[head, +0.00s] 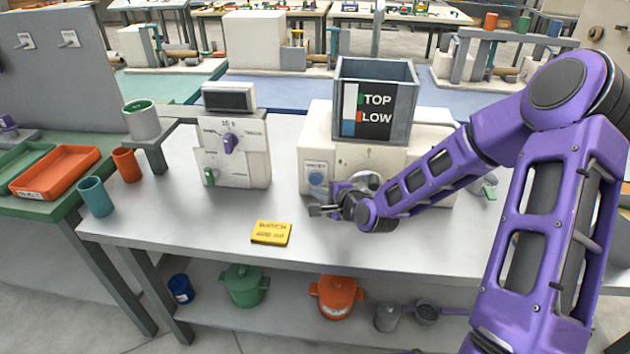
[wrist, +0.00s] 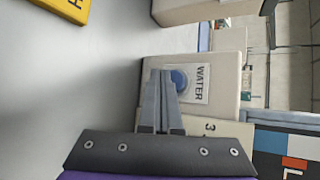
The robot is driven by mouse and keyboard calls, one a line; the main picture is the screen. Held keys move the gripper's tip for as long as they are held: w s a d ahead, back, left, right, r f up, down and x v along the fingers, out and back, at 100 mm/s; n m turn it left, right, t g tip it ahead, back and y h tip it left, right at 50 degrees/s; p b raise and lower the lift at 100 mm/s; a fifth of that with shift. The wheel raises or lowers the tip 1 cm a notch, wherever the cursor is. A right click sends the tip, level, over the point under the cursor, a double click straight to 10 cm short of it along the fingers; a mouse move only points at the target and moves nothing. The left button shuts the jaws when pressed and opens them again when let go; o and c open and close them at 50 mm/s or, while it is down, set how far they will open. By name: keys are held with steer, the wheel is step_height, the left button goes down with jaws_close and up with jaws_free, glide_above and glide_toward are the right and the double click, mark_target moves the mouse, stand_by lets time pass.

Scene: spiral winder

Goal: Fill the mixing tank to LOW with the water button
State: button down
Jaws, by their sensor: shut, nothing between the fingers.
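The mixing tank (head: 402,100) is a grey open box on a pale machine body, its black panel marked TOP and LOW. A narrow gauge (head: 349,100) beside the words is white above and blue at the bottom; the blue ends near the LOW mark, but I cannot tell the exact level. The round blue water button (head: 316,179) is on the machine's front left under a WATER label; it also shows in the wrist view (wrist: 178,79). My gripper (head: 316,210) is shut and empty, low in front of the button. In the wrist view its fingertips (wrist: 161,73) overlap the button's edge; contact is unclear.
A timer box (head: 235,150) with a purple knob stands to the left. A yellow card (head: 271,233) lies near the table's front edge. A grey-green cup (head: 141,119) stands on a small stand at the left. The tabletop (head: 190,230) before the timer is clear.

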steer(key=shift+s+a, duration=0.25)
steer(key=shift+s, duration=0.9)
steer(key=shift+s+a, duration=0.2)
steer(key=shift+s, duration=0.95)
steer(key=shift+d, duration=0.1)
stand_by(1.0)
